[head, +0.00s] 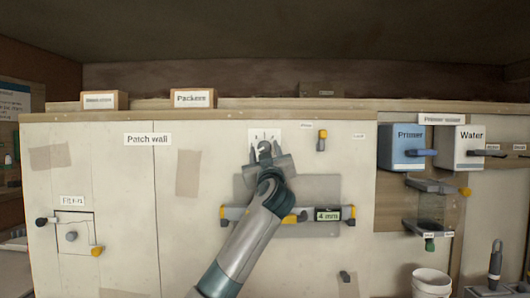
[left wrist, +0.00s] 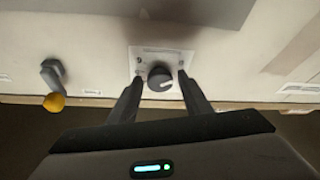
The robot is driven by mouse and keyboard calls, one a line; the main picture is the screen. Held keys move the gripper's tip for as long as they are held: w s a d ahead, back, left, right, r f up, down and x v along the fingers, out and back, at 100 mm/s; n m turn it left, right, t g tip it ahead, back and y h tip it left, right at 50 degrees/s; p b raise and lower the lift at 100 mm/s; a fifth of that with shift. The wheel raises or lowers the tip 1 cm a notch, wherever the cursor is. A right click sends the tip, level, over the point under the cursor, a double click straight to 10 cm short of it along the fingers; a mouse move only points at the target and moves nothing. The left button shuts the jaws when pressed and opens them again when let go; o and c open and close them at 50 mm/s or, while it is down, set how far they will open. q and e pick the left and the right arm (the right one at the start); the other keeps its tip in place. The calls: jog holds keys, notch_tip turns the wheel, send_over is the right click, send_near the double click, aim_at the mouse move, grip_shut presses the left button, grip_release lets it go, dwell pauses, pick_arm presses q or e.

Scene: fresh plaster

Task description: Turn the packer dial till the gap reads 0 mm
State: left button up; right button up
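The packer dial (left wrist: 160,78) is a dark round knob with a pale mark, on a white plate on the patch wall. In the head view its plate (head: 264,134) shows above my left gripper (head: 266,158), which partly covers the knob. In the left wrist view my left gripper (left wrist: 159,84) is open, one finger on each side of the knob. I see space between the knob and both fingers; how far they reach past its face is unclear. The gap readout (head: 328,215) shows 4 mm on a bar across a grey patch (head: 318,188). My right gripper is out of view.
A yellow-tipped dark lever (head: 322,140) sits right of the dial; it also shows in the left wrist view (left wrist: 53,88). Primer (head: 402,150) and Water (head: 468,150) boxes are farther right. A white bucket (head: 431,281) stands below. A small hatch (head: 75,233) is at left.

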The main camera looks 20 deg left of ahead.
pick_arm(q)
jog(key=c, duration=0.8)
jog(key=shift+o, duration=0.2)
